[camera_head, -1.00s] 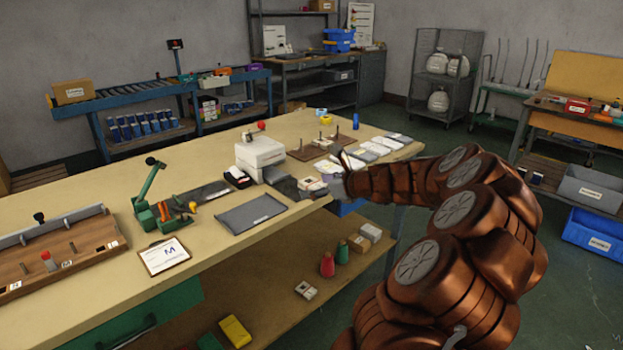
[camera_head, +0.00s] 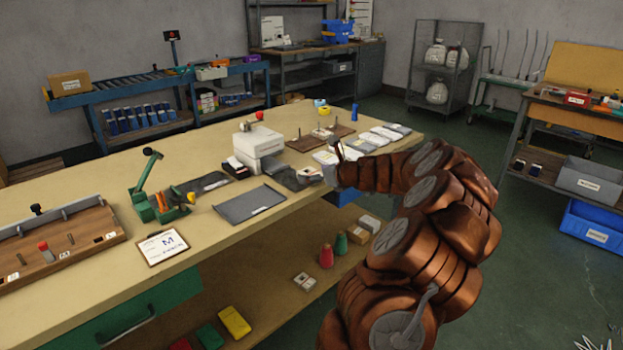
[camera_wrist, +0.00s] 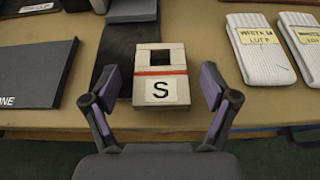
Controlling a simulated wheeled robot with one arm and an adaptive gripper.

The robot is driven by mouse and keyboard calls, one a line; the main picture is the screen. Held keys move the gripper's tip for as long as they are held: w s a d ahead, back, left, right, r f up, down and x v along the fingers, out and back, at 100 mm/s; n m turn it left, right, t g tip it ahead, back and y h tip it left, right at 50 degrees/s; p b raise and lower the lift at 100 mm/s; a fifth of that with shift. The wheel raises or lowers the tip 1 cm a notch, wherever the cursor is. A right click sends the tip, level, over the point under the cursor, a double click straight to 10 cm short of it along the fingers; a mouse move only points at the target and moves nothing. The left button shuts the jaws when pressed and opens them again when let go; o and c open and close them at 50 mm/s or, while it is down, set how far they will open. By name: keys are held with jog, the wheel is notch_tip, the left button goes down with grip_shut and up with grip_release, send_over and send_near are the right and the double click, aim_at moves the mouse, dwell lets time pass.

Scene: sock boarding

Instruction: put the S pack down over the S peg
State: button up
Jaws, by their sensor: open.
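The S pack (camera_wrist: 160,82) is a pale block with a red stripe, a dark square opening and a white S label. In the wrist view it lies on a dark strip at the table's edge. My gripper (camera_wrist: 161,88) is open, its fingers on either side of the pack, with a gap visible on each side. In the head view my gripper (camera_head: 329,173) is at the table's front edge, beside the small pale pack (camera_head: 308,174). A wooden peg board (camera_head: 90,252) with short pegs and small labels is at the far left. Its labels are too small to read, so I cannot tell the S peg.
A dark grey tray (camera_head: 238,209) lies left of the gripper. White socks (camera_wrist: 260,50) with tags lie to the right. A clipboard marked M (camera_head: 163,246), a green clamp-like tool (camera_head: 147,200) and a white machine (camera_head: 258,150) stand on the table (camera_head: 110,190).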

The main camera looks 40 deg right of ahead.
jog(key=shift+w, duration=0.2)
jog(key=shift+c, duration=0.4)
jog(key=c, duration=1.3)
